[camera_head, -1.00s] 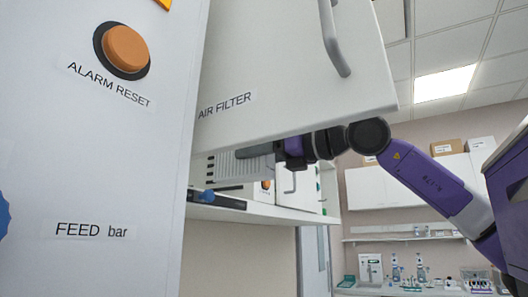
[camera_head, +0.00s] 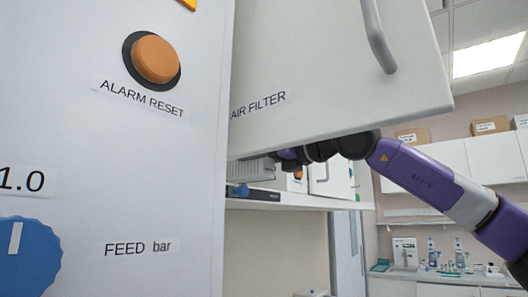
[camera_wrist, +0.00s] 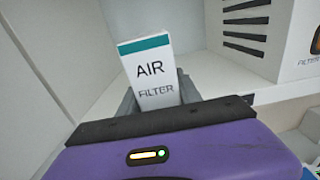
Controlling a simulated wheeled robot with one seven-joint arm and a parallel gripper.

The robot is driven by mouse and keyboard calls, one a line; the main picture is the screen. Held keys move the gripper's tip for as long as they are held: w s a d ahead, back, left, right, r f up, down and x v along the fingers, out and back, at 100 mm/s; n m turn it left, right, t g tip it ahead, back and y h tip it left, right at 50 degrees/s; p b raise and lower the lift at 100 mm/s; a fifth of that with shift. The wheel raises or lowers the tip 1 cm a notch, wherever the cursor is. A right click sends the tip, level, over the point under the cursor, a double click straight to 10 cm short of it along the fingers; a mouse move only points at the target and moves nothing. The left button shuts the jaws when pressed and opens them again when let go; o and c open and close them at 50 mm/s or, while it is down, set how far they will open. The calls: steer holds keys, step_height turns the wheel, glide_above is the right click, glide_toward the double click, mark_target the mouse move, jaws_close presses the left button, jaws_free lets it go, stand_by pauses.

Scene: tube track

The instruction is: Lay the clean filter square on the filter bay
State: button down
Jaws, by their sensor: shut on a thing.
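My gripper (camera_wrist: 155,100) is shut on the clean filter square (camera_wrist: 152,72), a white piece with a teal band and the words AIR FILTER. The square stands up between the grey fingers in the wrist view. In the head view my gripper (camera_head: 288,156) is partly hidden just under the lower edge of the AIR FILTER door (camera_head: 330,75), and I cannot make out the square there. The door stands out from the front panel, with its handle at upper right. The filter bay cannot be told apart in either view.
The front panel (camera_head: 130,190) with an orange alarm button (camera_head: 152,58) and blue knob (camera_head: 25,255) fills the left. A shelf (camera_head: 300,203) lies below my gripper. A white unit with dark slots (camera_wrist: 247,25) stands at right in the wrist view.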

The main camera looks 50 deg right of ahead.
steer(key=shift+w+a+r+p, duration=0.1)
steer(key=shift+w+p, duration=1.45)
steer(key=shift+w, duration=1.1)
steer(key=shift+w+a+r+p, duration=0.1)
steer(key=shift+w+p, duration=1.45)
steer(key=shift+w, duration=1.05)
steer(key=shift+f+b, duration=0.5)
steer(key=shift+b, duration=0.35)
steer(key=c, duration=0.7)
jaws_free()
steer(key=shift+c, duration=0.2)
steer(key=shift+s+f, duration=0.1)
steer(key=shift+s, duration=0.15)
steer(key=s+b, duration=0.3)
steer(key=s, duration=0.4)
steer(key=shift+s+d, duration=0.15)
